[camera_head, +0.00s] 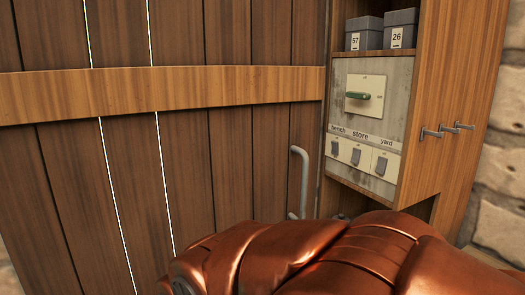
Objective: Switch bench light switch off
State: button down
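The bench light switch (335,149) is the leftmost of three small grey rocker switches on cream plates, under the label "bench" on a grey panel (394,109). Its rocker is small, and I cannot tell which way it is set. The store switch (357,157) is in the middle and the yard switch (381,166) on the right. Above them is a larger cream plate with a green lever (358,95) lying sideways. My copper-coloured arm fills the bottom of the view, below the switches. My gripper is not clearly visible.
A plank door (180,180) with a metal handle (299,180) stands left of the wooden cabinet (455,90). Grey boxes numbered 57 (363,33) and 26 (400,29) sit on the shelf above. A stone wall (503,160) is beyond.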

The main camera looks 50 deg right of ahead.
aim_at(336, 147)
jog(key=z, duration=1.5)
jog(key=k, duration=0.6)
jog(key=u, duration=0.9)
jog(key=i, duration=1.2)
jog(key=z, duration=0.6)
